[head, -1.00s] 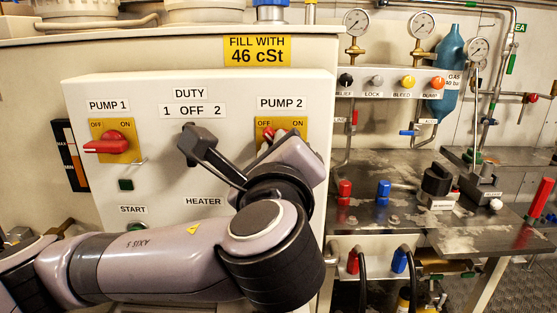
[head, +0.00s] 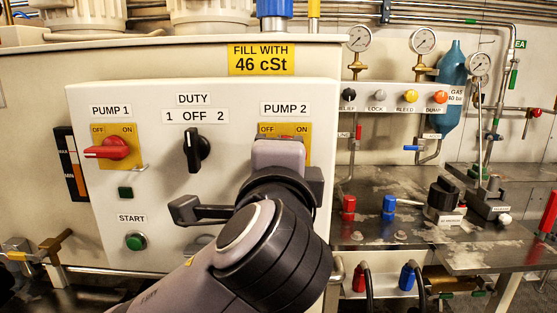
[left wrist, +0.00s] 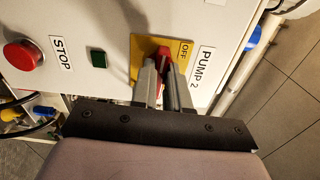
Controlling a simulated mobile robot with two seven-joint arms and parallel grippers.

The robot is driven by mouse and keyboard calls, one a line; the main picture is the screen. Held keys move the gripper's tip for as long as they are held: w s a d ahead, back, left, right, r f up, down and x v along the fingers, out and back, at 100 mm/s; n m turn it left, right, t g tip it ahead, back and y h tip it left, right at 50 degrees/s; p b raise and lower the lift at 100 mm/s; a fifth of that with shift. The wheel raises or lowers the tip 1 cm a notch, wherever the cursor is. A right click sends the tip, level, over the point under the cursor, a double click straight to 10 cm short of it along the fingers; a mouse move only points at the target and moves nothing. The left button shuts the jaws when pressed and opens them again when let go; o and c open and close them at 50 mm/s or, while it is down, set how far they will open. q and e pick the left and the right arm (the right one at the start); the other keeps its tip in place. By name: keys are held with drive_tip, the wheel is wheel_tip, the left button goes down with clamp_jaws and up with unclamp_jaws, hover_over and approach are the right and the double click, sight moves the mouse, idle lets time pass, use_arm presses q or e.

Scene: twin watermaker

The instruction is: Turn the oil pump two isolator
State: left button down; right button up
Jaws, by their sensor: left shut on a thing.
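The pump two isolator is a red handle on a yellow OFF/ON plate (head: 300,130) under the PUMP 2 label. In the head view my wrist covers the handle and the lower plate. In the left wrist view the red handle (left wrist: 163,54) shows between the fingers of my left gripper (left wrist: 164,72), which is shut on it. The OFF mark is beside it there. The handle's exact angle is hard to tell. My right gripper is in neither view.
On the same panel are the pump 1 isolator (head: 108,147), the black DUTY switch (head: 196,145) and the green START button (head: 136,241). The left wrist view shows a red STOP button (left wrist: 22,54). A steel bench (head: 370,232) stands right of the panel.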

use_arm(q)
drive_tip(key=shift+n, duration=0.4)
drive_tip(key=c, duration=1.1)
unclamp_jaws()
drive_tip(key=s, duration=0.7)
